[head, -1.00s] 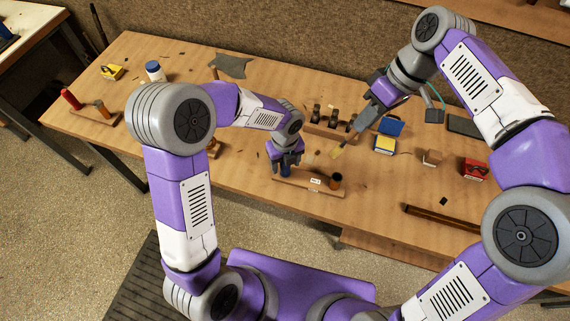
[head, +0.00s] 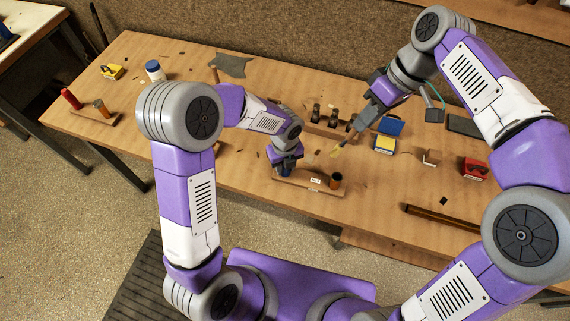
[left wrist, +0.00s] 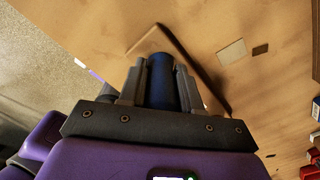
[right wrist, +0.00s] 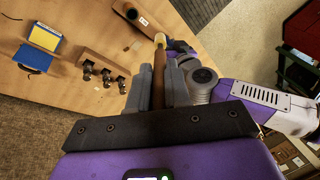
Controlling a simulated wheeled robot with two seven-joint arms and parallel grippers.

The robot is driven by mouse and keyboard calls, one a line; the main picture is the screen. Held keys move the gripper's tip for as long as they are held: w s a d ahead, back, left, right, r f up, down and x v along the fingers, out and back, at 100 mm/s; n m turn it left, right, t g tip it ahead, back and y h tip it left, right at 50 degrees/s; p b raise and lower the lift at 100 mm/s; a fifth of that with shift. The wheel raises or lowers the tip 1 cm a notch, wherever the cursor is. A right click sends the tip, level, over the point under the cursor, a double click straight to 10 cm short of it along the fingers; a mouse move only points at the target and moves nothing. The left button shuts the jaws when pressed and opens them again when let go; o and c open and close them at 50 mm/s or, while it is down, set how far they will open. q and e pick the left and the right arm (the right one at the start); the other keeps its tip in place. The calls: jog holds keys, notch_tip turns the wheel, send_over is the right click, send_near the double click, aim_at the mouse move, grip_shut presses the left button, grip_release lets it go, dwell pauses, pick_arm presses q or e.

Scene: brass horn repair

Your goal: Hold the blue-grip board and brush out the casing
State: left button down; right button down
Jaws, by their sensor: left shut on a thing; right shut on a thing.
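My left gripper (head: 285,170) is shut on the blue grip (left wrist: 161,82) at the board's left end; the fingers hide much of the grip. My right gripper (head: 356,127) is shut on the brown handle of a brush (right wrist: 158,82). The brush's yellowish tip (head: 335,153) hangs above and behind the casing, apart from it. The casing also shows at the top of the right wrist view (right wrist: 131,12).
Behind the board stands a wooden rack (head: 325,130) with dark round parts. A dark wooden trough (head: 440,219) lies front right.

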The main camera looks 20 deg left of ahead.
aim_at(356, 134)
jog(key=n, duration=0.2)
jog(key=f+n+h, duration=0.2)
jog(key=n, duration=0.1)
jog(key=shift+a+f+n, duration=0.2)
jog(key=shift+a+n, duration=0.1)
jog(key=shift+a, duration=0.05)
jog(key=shift+s+a+f+n+h, duration=0.1)
jog(key=shift+f+n+h, duration=0.25)
jog(key=shift+n, duration=0.75)
jog(key=n, duration=0.2)
jog(key=f+n+h, duration=0.1)
jog(key=n, duration=0.1)
jog(key=shift+s+a+f, duration=0.1)
jog(key=shift+a+f, duration=0.05)
jog(key=shift+f, duration=0.05)
jog(key=n, duration=0.2)
jog(key=f+n+t, duration=0.1)
jog(key=n, duration=0.3)
jog(key=shift+a+f+t, duration=0.25)
jog(key=shift+t, duration=0.05)
jog(key=shift+f, duration=5.1)
